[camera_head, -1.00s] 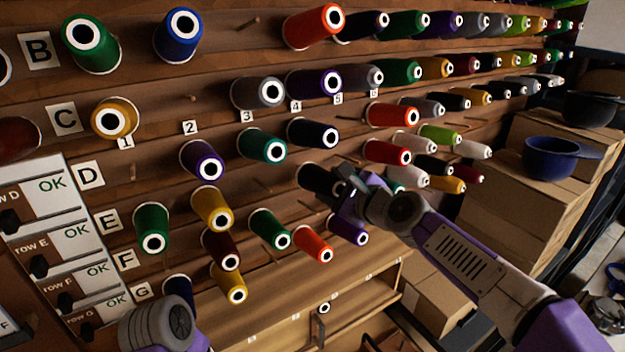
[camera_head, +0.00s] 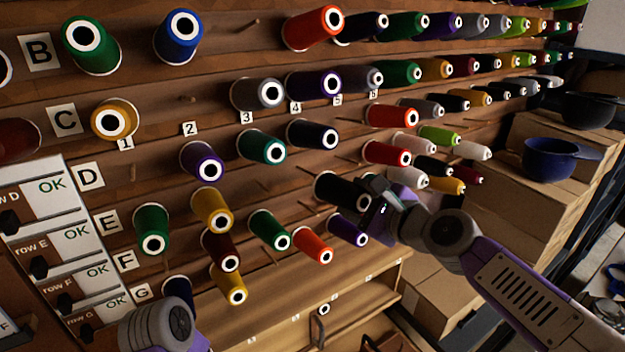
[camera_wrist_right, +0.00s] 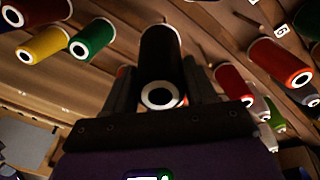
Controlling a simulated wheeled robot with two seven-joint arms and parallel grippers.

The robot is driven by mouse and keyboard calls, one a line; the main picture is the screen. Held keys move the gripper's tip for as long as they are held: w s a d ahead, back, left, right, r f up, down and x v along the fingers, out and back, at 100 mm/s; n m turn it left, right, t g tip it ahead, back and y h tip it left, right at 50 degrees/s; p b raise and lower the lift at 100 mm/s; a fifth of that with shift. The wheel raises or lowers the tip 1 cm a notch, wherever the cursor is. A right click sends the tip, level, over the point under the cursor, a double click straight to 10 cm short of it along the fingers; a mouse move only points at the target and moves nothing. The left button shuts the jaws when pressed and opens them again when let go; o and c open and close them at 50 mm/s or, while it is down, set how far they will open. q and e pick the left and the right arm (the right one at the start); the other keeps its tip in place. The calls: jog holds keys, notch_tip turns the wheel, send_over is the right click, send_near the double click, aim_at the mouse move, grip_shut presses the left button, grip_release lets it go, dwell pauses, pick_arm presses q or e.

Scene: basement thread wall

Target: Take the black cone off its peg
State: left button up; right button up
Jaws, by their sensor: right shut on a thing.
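The black cone (camera_head: 338,190) is in front of the thread wall, right of the row of yellow and purple cones. My right gripper (camera_head: 375,199) is shut on it from the right, by its near end. In the right wrist view the black cone (camera_wrist_right: 160,55) stands between the two fingers (camera_wrist_right: 160,92), its white ring end toward the camera. Its far end is dark, and I cannot tell whether the peg is still inside it. My left gripper is not visible; only part of my left arm shows at the lower left.
A purple cone (camera_head: 346,229) sits close below the black cone, an orange cone (camera_head: 313,243) lower left. Red cones (camera_head: 386,153) and a white cone (camera_head: 408,178) are close on the right. Cardboard boxes (camera_head: 530,190) with a blue pan (camera_head: 552,157) stand further right.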

jog(key=shift+r, duration=0.1)
jog(key=shift+s+d+r, duration=0.2)
jog(key=shift+s+d+r+p, duration=0.5)
jog(key=shift+s+r+p, duration=0.1)
jog(key=shift+s, duration=0.15)
jog(key=shift+s+d+r+p, duration=0.5)
jog(key=shift+s+r+p, duration=0.1)
jog(key=shift+s, duration=0.1)
